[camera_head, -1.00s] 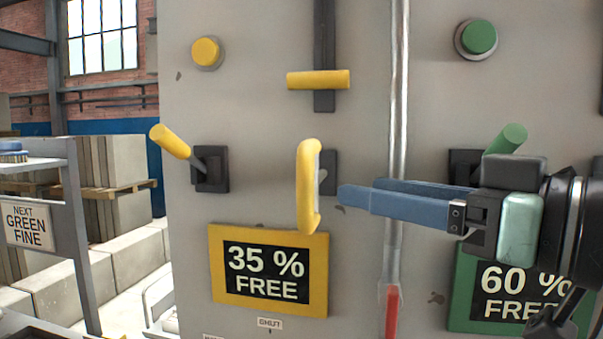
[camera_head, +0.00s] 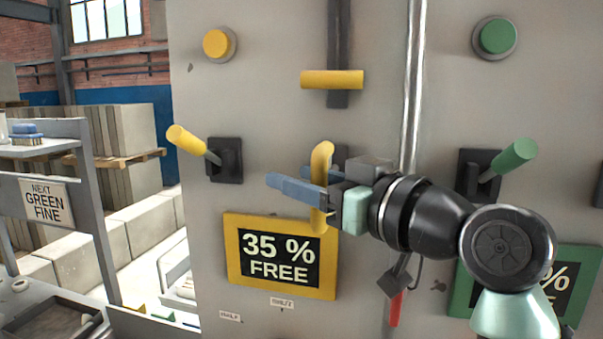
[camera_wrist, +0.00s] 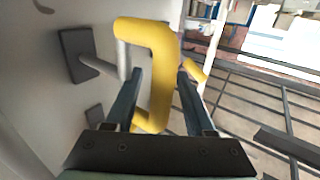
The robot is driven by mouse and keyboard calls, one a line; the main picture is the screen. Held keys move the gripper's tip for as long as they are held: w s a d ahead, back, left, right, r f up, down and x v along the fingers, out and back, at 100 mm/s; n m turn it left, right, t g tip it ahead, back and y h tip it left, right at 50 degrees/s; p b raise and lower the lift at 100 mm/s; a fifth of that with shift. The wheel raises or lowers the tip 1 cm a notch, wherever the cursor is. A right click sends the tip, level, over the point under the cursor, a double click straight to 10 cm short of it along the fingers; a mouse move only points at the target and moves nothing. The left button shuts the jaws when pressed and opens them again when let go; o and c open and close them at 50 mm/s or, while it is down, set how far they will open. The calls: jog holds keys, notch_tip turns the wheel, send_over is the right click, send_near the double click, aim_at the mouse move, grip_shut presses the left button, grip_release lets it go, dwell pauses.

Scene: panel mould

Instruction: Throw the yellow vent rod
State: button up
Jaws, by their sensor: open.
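A yellow-gripped rod (camera_head: 186,140) juts up and left from a dark mount on the grey panel. A bent yellow handle (camera_head: 321,155) stands upright to its right; no label shows which one is the vent rod. My gripper (camera_head: 273,185) is open, its blue fingers pointing left across the bent handle. In the wrist view, the bent handle (camera_wrist: 160,75) is between the open fingers, with no grip visible. The rod's yellow end (camera_wrist: 196,70) shows beyond it, partly hidden by the right finger. The handle's own mount is mostly hidden behind my gripper in the head view.
A yellow button (camera_head: 216,44) and a yellow slider bar (camera_head: 332,79) are above. A yellow-framed "35 % FREE" sign (camera_head: 280,256) is below. A metal pipe (camera_head: 413,90) and a green-gripped rod (camera_head: 514,156) are to the right. A shelf rack (camera_head: 70,190) stands left.

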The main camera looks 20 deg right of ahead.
grip_shut()
dwell(1.4)
